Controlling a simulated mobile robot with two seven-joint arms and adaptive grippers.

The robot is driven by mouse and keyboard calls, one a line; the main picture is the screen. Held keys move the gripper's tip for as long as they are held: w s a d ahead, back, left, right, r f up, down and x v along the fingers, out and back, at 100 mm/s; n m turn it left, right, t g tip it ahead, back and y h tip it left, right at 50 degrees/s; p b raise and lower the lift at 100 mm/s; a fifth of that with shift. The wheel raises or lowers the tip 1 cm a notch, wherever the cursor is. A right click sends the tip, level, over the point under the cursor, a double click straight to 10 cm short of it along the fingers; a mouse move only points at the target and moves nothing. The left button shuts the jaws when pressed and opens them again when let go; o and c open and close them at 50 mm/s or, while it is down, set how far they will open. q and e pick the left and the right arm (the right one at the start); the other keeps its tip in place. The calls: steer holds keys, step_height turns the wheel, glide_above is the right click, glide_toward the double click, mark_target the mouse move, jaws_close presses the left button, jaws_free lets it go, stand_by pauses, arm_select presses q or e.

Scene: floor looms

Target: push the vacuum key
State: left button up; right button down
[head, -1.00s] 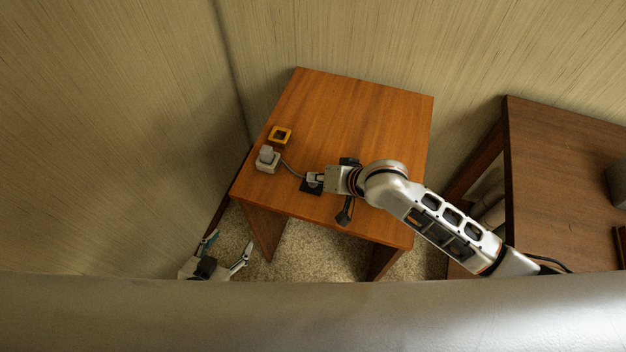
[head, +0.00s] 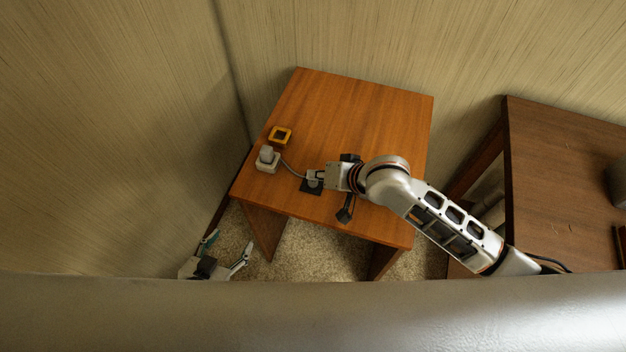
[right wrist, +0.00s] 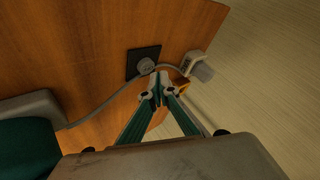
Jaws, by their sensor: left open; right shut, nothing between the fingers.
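A black square plate (head: 309,187) with a round grey knob-like piece lies on the orange-brown wooden table. The right wrist view shows the plate (right wrist: 133,62) and the round piece (right wrist: 147,66) more clearly. I cannot tell from the frames whether this piece is the vacuum key. My right gripper (head: 316,178) is shut and empty, over the plate's edge in the head view. In the right wrist view its fingertips (right wrist: 158,92) appear just below the round piece; contact cannot be told. My left gripper (head: 226,254) is open and empty, low beside the table's left front side.
A pale block with a grey top (head: 267,160) stands at the table's left edge, with a grey cable (head: 291,169) running from it towards the plate. The table's (head: 360,110) back is clear. A darker table (head: 560,170) stands right.

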mark_target(315, 183)
steer(key=shift+r, duration=2.55)
